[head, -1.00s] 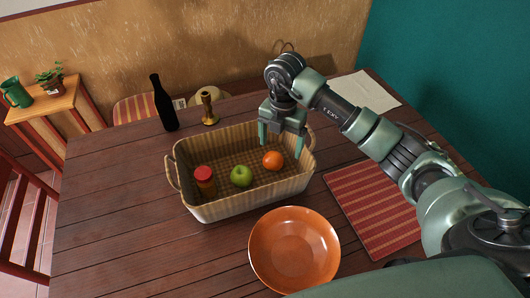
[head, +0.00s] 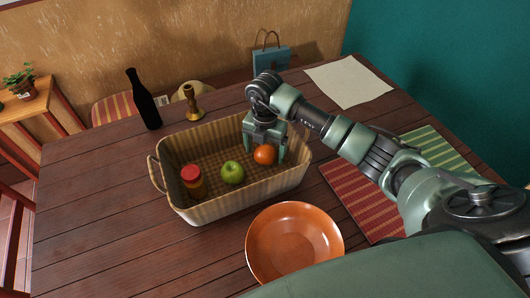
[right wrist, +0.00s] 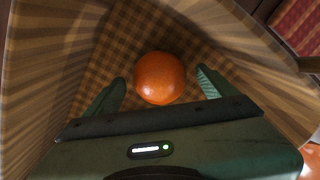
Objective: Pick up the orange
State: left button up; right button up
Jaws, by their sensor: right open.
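The orange (head: 265,155) lies in the right part of a woven basket (head: 210,206) on the table. My right gripper (head: 266,150) reaches down into the basket just over and behind the orange. In the right wrist view, the orange (right wrist: 160,78) sits between and just ahead of the open fingertips (right wrist: 160,88), on the checked lining. I see a gap on both sides, and nothing is held. My left gripper is not in view.
An orange bowl (head: 294,244) stands in front. A dark bottle (head: 144,103) and a candlestick (head: 193,103) stand behind. The basket walls are close around the gripper.

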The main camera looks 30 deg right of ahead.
notch_tip(320, 180, down, 2)
jog(key=shift+c, duration=0.4)
jog(key=shift+r, duration=0.1)
jog(key=c, duration=1.5)
jog(key=shift+c, duration=0.2)
